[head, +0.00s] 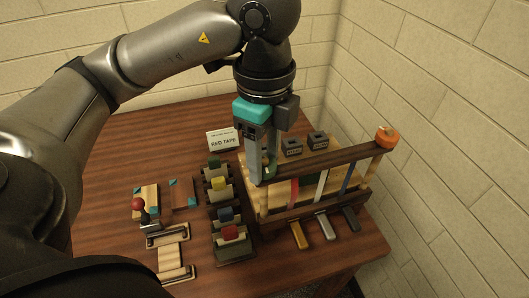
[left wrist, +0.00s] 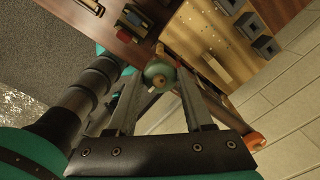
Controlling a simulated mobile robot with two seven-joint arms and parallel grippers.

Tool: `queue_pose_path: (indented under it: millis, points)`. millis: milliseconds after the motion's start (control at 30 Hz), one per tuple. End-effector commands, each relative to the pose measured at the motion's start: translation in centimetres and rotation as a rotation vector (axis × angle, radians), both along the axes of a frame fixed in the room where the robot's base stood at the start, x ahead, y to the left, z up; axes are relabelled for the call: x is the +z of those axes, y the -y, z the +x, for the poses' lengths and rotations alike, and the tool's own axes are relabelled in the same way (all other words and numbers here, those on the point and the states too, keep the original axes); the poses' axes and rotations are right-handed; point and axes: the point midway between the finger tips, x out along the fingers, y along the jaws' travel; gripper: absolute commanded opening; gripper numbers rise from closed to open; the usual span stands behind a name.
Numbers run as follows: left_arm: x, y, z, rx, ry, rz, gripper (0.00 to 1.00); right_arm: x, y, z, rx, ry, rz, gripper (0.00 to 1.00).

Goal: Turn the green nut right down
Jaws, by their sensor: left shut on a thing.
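The green nut (left wrist: 159,74) shows in the left wrist view as a rounded green piece between my fingertips. In the head view only a little of the green nut (head: 271,170) shows beside the fingers. My left gripper (head: 262,176) points down at the left end of the dark rail (head: 325,162) and is shut on the nut. Its two fingers (left wrist: 158,80) reach either side of the nut in the left wrist view. The thread under the nut is hidden, so its height cannot be told. My right gripper is not in view.
An orange knob (head: 387,137) tops the rail's right end. Red, white and blue strips hang below the rail, with several levers (head: 325,228) in front. Holders with coloured blocks (head: 220,184) stand left of the gripper. A RED TAPE sign (head: 223,140) stands behind them.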

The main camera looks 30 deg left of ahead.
Motion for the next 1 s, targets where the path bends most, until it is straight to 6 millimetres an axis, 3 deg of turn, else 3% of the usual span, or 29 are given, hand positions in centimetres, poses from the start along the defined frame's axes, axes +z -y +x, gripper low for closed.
queue_pose_path:
  millis: [633,667,900,1000]
  points:
    - [0.28,-0.16,0.20,0.062,0.010,0.001,0.00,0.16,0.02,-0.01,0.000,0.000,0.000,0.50]
    - [0.28,-0.16,0.20,0.061,0.010,0.001,0.53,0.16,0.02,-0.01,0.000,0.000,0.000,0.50]
    - [0.15,-0.09,0.11,0.058,0.005,0.001,0.80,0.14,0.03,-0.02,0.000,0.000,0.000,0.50]
    - [0.11,-0.06,0.08,0.056,0.004,0.001,0.81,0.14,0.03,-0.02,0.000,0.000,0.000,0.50]
